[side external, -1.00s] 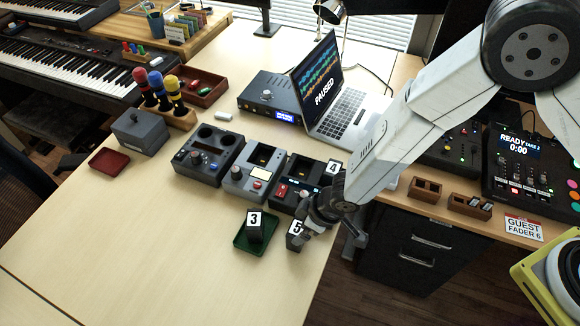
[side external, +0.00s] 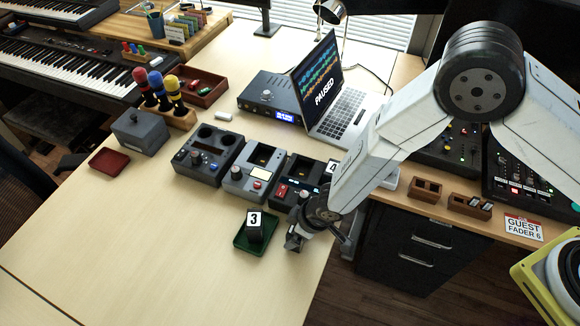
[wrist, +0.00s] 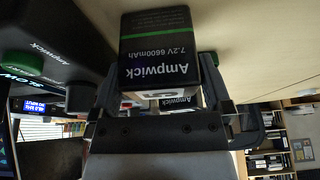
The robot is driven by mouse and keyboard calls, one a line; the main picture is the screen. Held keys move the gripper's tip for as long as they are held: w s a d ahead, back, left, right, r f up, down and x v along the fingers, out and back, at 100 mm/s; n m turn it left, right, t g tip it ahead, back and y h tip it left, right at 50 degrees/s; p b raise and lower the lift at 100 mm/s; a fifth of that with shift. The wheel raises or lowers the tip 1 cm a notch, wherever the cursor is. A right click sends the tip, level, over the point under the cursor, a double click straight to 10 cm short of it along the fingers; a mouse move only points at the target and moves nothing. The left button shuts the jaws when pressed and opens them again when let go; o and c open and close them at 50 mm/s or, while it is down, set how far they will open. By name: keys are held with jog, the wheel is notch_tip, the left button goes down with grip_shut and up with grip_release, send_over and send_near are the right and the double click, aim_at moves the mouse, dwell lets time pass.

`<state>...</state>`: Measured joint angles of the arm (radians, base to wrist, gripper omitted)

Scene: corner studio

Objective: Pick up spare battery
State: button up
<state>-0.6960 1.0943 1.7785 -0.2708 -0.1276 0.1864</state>
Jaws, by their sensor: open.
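In the wrist view, a black battery (wrist: 158,48) with a green stripe, reading "Ampwick 7.2V 6600mAh", stands between the two fingers of my gripper (wrist: 160,88). The fingers are open, one on each side of it; contact cannot be told. In the side view my gripper (side external: 296,241) is low at the table's right edge and largely hides this battery. The battery marked 4 (side external: 332,167) is partly hidden behind my arm.
A laptop (side external: 345,112) is farther back. Two small wooden holders (side external: 426,188) sit to the right. The table front left is clear; its right edge drops off near the gripper.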

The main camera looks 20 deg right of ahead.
jog(key=shift+w+a+f, duration=0.2)
jog(key=shift+f, duration=0.4)
jog(key=shift+c, duration=0.2)
jog(key=c, duration=1.2)
jog(key=shift+c, duration=0.2)
jog(key=shift+r, duration=0.15)
jog(key=shift+r, duration=0.7)
jog(key=s+d+r, duration=0.7)
jog(key=s+r, duration=0.4)
jog(key=shift+s+d+r, duration=0.15)
jog(key=shift+s+d, duration=0.2)
jog(key=shift+d, duration=0.05)
